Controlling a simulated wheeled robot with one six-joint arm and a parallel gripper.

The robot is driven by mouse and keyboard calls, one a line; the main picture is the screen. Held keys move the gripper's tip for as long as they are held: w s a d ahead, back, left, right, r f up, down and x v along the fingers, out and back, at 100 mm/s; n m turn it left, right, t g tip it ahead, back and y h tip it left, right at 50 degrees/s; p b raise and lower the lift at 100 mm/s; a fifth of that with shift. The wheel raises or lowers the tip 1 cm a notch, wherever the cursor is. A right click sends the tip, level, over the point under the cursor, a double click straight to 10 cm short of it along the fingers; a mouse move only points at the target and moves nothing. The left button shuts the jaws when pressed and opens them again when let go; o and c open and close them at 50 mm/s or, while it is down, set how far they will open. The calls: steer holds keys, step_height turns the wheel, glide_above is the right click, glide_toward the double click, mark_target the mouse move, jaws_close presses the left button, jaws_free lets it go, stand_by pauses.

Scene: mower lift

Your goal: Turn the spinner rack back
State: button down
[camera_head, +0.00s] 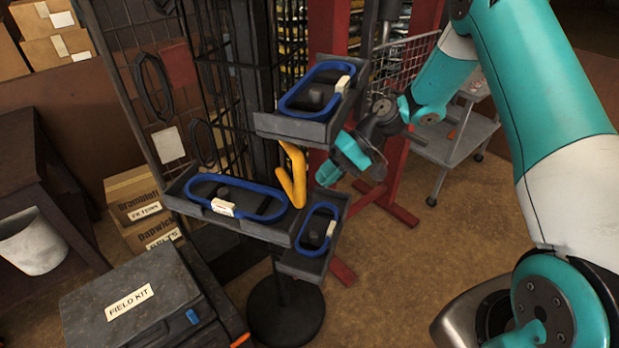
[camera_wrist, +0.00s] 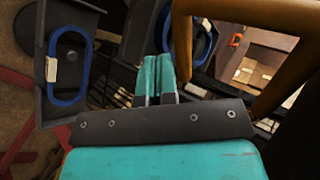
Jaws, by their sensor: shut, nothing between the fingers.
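The spinner rack stands in the middle of the head view on a round black base (camera_head: 285,312). It carries an upper tray (camera_head: 290,127), a wide left tray (camera_head: 248,229) and a lower right tray (camera_head: 300,265), each with a blue belt loop and a white tag. A bent yellow handle (camera_head: 293,178) sticks out between the trays. In the wrist view my gripper (camera_wrist: 157,75) is shut and empty. The yellow handle (camera_wrist: 182,45) arches close beside and around its fingertips; contact is unclear.
A black case labelled FIELD KIT (camera_head: 135,305) is at front left. Labelled cartons (camera_head: 135,195) and a white bucket (camera_head: 32,243) are behind it. A red post frame (camera_head: 400,150) and a wheeled cart (camera_head: 450,145) stand behind my arm. Bare floor lies at lower right.

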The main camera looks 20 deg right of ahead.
steer(key=shift+s+a+f+p, duration=0.15)
steer(key=shift+a+p, duration=0.15)
steer(key=shift+a, duration=0.4)
steer(key=shift+a+f+p, duration=0.15)
steer(key=shift+a+p, duration=0.1)
steer(key=shift+a, duration=0.4)
steer(key=shift+s+a+f+p, duration=0.15)
steer(key=shift+a+p, duration=0.15)
steer(key=shift+a, duration=0.4)
steer(key=shift+a, duration=0.1)
